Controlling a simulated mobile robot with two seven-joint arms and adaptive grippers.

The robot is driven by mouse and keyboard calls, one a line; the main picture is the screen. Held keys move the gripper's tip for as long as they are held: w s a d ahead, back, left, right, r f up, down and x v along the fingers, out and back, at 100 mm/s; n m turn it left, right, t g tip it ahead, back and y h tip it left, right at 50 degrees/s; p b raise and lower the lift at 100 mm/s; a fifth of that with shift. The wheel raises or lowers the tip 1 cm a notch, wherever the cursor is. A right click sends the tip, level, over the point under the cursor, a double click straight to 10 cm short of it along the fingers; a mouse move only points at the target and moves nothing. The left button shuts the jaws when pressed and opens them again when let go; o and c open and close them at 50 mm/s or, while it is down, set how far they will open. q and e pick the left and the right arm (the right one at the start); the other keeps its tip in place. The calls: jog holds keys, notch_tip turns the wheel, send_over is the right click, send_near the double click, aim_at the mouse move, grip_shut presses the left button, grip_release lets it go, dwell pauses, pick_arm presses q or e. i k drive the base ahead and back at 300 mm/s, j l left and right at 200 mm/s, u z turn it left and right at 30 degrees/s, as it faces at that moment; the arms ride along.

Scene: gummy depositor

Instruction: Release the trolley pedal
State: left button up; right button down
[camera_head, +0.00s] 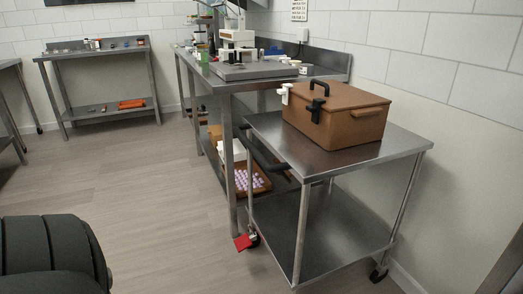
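A red pedal (243,242) sits low at the trolley's left leg, beside a black caster (254,239). The pedal appears tilted down toward the floor; I cannot tell for certain whether it is locked. Another caster (378,273) shows at the lower right. The trolley's black push handle (268,160) is on its left side. Neither of my grippers is in view.
A brown box (340,112) with a black latch stands on the trolley. A steel workbench (300,80) with a machine stands behind it, with a tray of purple pieces (250,182) below. The wall is close at right. Open floor (150,200) lies to the left.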

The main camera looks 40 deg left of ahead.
aim_at(243, 243)
jog(key=k+j, duration=0.15)
jog(key=j, duration=0.3)
jog(key=k+j, duration=0.15)
jog(key=j, duration=0.35)
jog(key=k+j+u, duration=0.1)
jog(key=j, duration=0.35)
jog(key=k+j, duration=0.2)
jog(key=j, duration=0.25)
jog(key=k+j+u, duration=0.1)
jog(key=j, duration=0.4)
jog(key=k+j, duration=0.15)
jog(key=j, duration=0.3)
jog(key=k+j, duration=0.1)
jog(key=j, duration=0.4)
jog(key=j+z, duration=0.25)
jog(key=z, duration=0.2)
jog(key=j+z, duration=0.3)
jog(key=z, duration=0.2)
jog(key=j+z, duration=0.15)
jog(key=j, duration=0.2)
jog(key=k+j+z, duration=0.15)
jog(key=j, duration=0.2)
jog(key=k+j+z, duration=0.15)
jog(key=j, duration=0.2)
jog(key=k+j, duration=0.1)
jog(key=j, duration=0.25)
jog(key=k+j+z, duration=0.15)
jog(key=j, duration=0.55)
jog(key=k+z, duration=0.05)
